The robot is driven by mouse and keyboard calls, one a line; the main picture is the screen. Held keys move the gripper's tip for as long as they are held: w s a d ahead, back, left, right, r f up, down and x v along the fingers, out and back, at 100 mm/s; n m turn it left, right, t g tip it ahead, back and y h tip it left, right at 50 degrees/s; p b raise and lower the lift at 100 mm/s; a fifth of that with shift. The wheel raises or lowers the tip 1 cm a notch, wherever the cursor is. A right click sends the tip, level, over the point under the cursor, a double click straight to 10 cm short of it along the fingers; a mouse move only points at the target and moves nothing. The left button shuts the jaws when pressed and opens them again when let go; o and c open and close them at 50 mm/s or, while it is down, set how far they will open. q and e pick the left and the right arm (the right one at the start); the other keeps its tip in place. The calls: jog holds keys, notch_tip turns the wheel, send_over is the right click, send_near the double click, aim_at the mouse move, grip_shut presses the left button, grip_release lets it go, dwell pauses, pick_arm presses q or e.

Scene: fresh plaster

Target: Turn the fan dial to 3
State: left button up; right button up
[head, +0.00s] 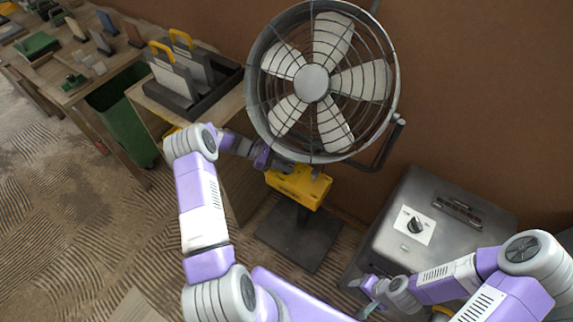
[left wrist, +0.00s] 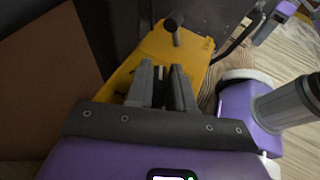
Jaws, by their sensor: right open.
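The large caged fan (head: 312,83) stands against the brown wall. Below its cage is a yellow control box (head: 300,187) on the stand; it also shows in the left wrist view (left wrist: 190,48). A dark cylindrical peg (left wrist: 172,24) sticks up from the box's far part. My left gripper (head: 279,164) is at the top of the yellow box. In the left wrist view its fingers (left wrist: 162,70) are a small gap apart, over the box. The fan dial cannot be made out; I cannot tell whether it is between them. My right gripper (head: 368,299) is open beside a metal cabinet.
The metal cabinet (head: 385,238) at the right has a black knob (head: 415,225) on a white plate. A wooden bench with a black tray (head: 190,108) stands left of the fan. A green bin (head: 125,110) is further left. Open ridged floor (head: 70,220) lies at the left.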

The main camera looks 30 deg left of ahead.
pick_arm(q)
jog(key=o, duration=0.3)
